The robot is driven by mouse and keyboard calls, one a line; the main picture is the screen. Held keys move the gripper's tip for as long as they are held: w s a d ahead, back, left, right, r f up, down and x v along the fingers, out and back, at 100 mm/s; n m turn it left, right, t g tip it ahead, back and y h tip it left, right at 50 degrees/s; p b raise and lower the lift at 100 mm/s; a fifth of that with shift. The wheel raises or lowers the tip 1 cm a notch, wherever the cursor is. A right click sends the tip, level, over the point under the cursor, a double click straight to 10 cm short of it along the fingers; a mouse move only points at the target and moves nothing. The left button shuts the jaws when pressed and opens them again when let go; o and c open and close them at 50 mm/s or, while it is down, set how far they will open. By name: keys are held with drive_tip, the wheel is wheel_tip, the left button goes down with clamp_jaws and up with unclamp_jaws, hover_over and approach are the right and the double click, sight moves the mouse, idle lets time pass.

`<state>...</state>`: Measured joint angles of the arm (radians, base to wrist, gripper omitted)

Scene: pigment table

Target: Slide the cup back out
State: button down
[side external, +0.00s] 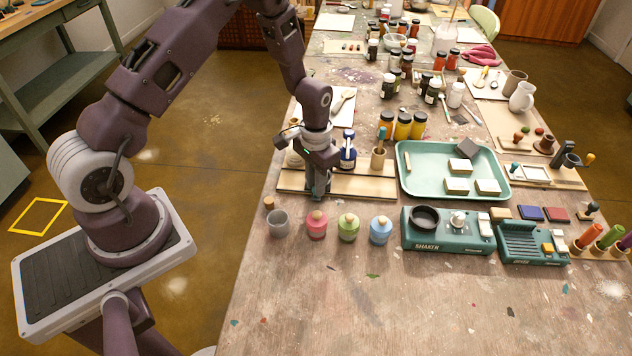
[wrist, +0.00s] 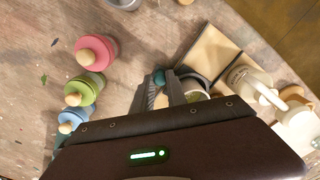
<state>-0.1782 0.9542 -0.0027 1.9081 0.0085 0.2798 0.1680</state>
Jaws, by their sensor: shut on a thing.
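My gripper (side external: 318,192) points down over the near left part of the wooden board. In the wrist view its fingertips (wrist: 160,84) are closed around a small teal piece (wrist: 158,76). Just right of the fingers is a dark-rimmed round cup (wrist: 194,88) with pale green inside. The teal piece seems to belong to this cup, but the fingers hide the join. In the side view my gripper hides this cup.
Pink (side external: 316,226), green (side external: 348,228) and blue (side external: 381,231) stoppered jars stand in front. A green tray (side external: 428,152) lies right. The table's near side is mostly clear.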

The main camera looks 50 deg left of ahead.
idle(0.4)
drive_tip(key=w+d, duration=1.1)
drive_tip(key=shift+w+d, duration=0.3)
drive_tip(key=shift+d, duration=0.05)
drive_tip(key=shift+w+d, duration=0.1)
drive_tip(key=c, duration=1.5)
unclamp_jaws()
drive_tip(key=shift+o, duration=0.8)
